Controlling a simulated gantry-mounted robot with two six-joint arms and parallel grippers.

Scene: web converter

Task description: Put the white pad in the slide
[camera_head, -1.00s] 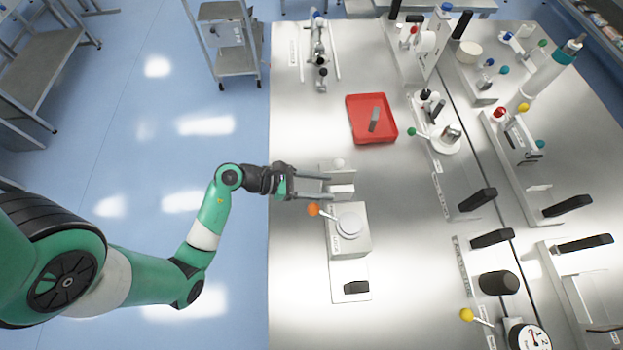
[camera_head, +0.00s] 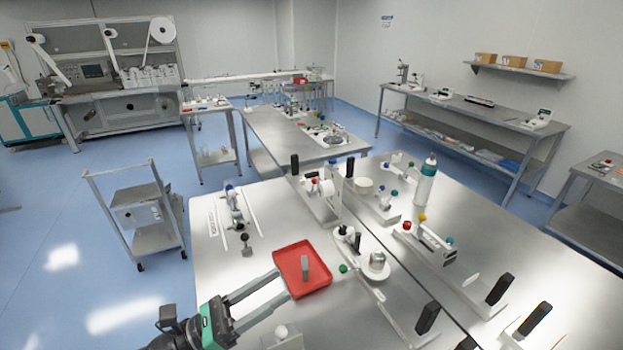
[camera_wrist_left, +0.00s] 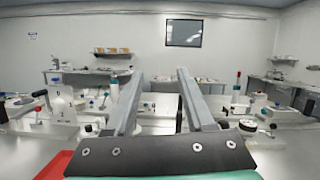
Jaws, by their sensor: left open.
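My left gripper (camera_head: 281,284) reaches in from the bottom left of the head view, its two long grey fingers spread apart with no object visible between them. The fingertips are at the near left edge of the red tray in the picture. I cannot make out the white pad or the slide for certain. A white round knob (camera_head: 282,333) shows at the bottom edge below the fingers; the fixture around it is mostly cut off. My right gripper is not in view.
The red tray (camera_head: 279,262) holds a small grey piece (camera_head: 305,264). A white fixture with a metal cylinder (camera_head: 376,259) stands right of it. More fixtures and a tall white bottle (camera_head: 425,183) stand farther back.

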